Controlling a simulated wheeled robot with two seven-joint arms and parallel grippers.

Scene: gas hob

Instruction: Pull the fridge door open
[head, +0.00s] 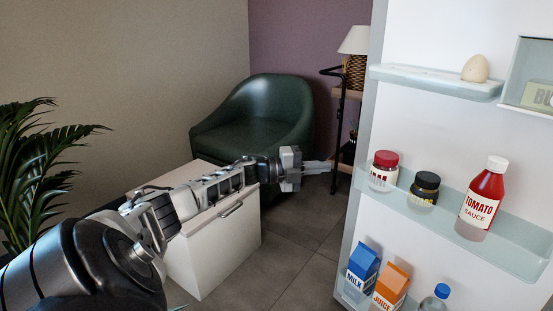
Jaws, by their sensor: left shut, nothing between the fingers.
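The fridge door (410,40) fills the right side of the view and stands open, with its inner side and shelves facing me. Its free edge (357,190) runs down the left side of the door. My left gripper (325,167) reaches in from the left with its fingers shut and empty. The fingers point right, towards the door's edge. In the picture a small gap lies between fingertips and edge; the depth between them is hard to tell. The door's outer side and handle are hidden. My right gripper is not in view.
The door shelves hold an egg (475,68), jars (384,170), tomato sauce (485,195) and cartons (362,270). A white cabinet (215,250) stands below my left arm. A green armchair (265,115), a lamp (356,42) and a plant (30,175) stand around.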

